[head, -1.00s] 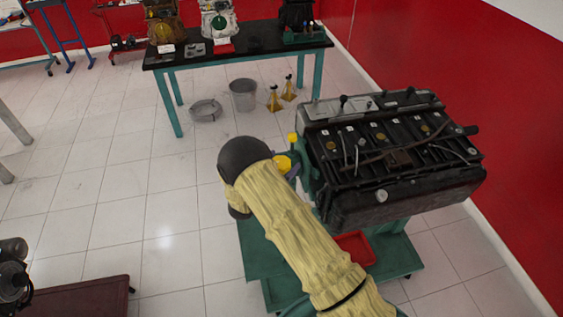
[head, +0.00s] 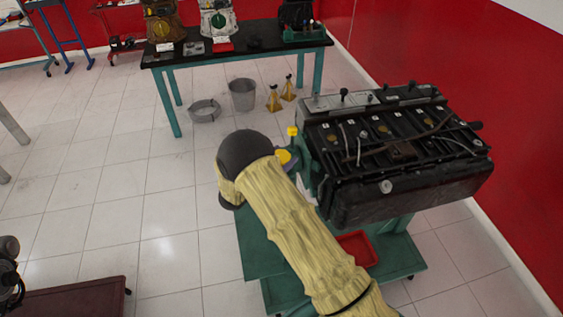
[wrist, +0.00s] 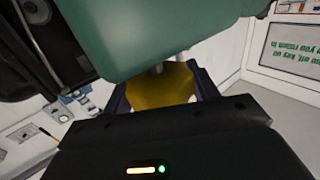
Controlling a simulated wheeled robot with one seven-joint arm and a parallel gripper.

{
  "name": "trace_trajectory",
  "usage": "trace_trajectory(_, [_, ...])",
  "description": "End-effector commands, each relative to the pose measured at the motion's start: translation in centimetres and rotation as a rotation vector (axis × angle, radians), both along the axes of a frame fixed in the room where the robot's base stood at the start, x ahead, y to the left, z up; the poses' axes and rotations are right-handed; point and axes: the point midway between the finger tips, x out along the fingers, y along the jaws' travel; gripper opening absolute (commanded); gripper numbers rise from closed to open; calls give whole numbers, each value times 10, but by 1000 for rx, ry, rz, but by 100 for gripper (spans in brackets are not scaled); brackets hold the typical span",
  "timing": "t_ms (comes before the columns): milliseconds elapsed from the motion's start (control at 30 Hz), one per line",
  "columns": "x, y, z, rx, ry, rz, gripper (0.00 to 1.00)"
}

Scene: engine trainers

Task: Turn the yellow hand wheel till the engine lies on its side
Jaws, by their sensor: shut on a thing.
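The dark engine (head: 400,150) sits on a green stand (head: 265,240) at the right of the head view, its ribbed top facing mostly up and slightly tilted. The yellow hand wheel (head: 283,157) shows only in part at the engine's left end, behind my arm. In the wrist view the yellow wheel part (wrist: 160,88) lies between the purplish fingers of my gripper (wrist: 162,97), which is shut on it. A green part of the stand (wrist: 165,35) hides the area above. My fingers are mostly hidden in the head view.
A red tray (head: 357,249) rests on the stand's base below the engine. A black-topped bench (head: 240,43) with other engine units stands at the back, with a grey bucket (head: 242,95) near it. A red wall (head: 500,110) runs along the right.

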Motion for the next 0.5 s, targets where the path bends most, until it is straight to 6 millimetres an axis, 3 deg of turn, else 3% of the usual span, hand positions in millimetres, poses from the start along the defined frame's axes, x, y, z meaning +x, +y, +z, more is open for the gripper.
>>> trace_trajectory(267, [0,1,1,1,0,-1,36])
trace_trajectory(300, [0,1,1,1,0,-1,63])
trace_trajectory(400, [0,1,1,1,0,-1,81])
trace_trajectory(500, [0,1,1,1,0,-1,81])
